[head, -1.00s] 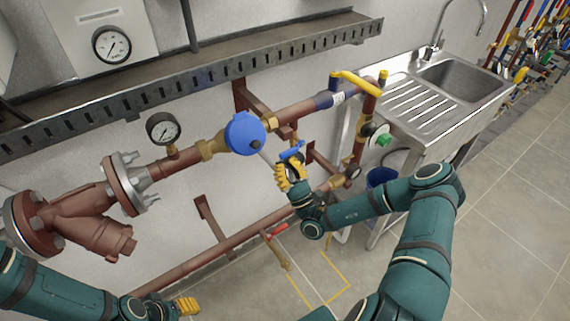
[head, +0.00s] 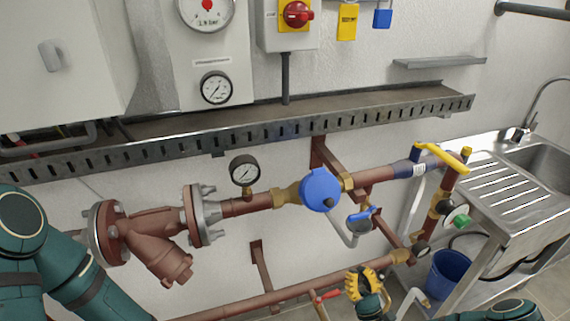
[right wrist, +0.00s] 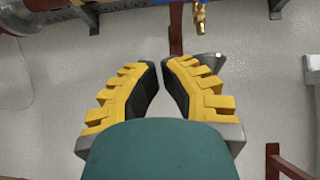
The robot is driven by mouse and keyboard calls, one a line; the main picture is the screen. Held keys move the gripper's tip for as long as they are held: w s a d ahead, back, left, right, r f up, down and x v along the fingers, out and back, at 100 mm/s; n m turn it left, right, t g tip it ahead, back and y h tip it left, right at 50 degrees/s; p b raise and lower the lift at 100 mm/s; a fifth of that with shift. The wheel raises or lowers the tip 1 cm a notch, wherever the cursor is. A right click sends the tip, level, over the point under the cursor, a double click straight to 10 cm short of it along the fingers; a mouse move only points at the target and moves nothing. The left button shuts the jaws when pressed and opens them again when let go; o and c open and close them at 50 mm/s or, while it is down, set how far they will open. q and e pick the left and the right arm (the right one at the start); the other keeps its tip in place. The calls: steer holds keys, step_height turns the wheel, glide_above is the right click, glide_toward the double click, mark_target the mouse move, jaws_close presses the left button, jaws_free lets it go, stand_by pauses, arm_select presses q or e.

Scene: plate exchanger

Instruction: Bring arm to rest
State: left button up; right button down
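My right gripper (head: 364,281), with yellow ribbed fingers, is low at the bottom of the head view, in front of the lower copper-brown pipe (head: 290,293). In the right wrist view its fingers (right wrist: 162,66) lean toward each other with a narrow gap between the tips and nothing held.
A round blue-capped meter (head: 320,188), pressure gauge (head: 244,170) and yellow-handled valve (head: 441,156) sit on the upper pipe. A slotted metal shelf (head: 250,130) runs above. A sink (head: 510,175) and blue bucket (head: 449,273) are at the right.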

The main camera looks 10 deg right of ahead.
steer(key=s+a+n+g+y, duration=0.3)
steer(key=a+n+g+y, duration=1.1)
steer(key=a+g+y, duration=0.3)
steer(key=s+a+f+n+g+h, duration=0.3)
steer(key=s+a+n+g, duration=0.3)
steer(key=s+a+g, duration=0.25)
steer(key=s+d+f+n+g+h, duration=0.3)
steer(key=s+f+n+g+h, duration=0.3)
steer(key=h, duration=0.4)
steer(key=w+d+r+n+t+h, duration=0.1)
steer(key=w+d+n+t+h, duration=0.1)
steer(key=w+n+t+h, duration=0.2)
steer(key=w+n+t, duration=0.1)
steer(key=w+t, duration=0.1)
steer(key=w, duration=0.1)
steer(key=shift+r+n+t, duration=0.3)
steer(key=shift+t, duration=0.05)
steer(key=shift+s+d, duration=0.1)
steer(key=shift+d, duration=0.1)
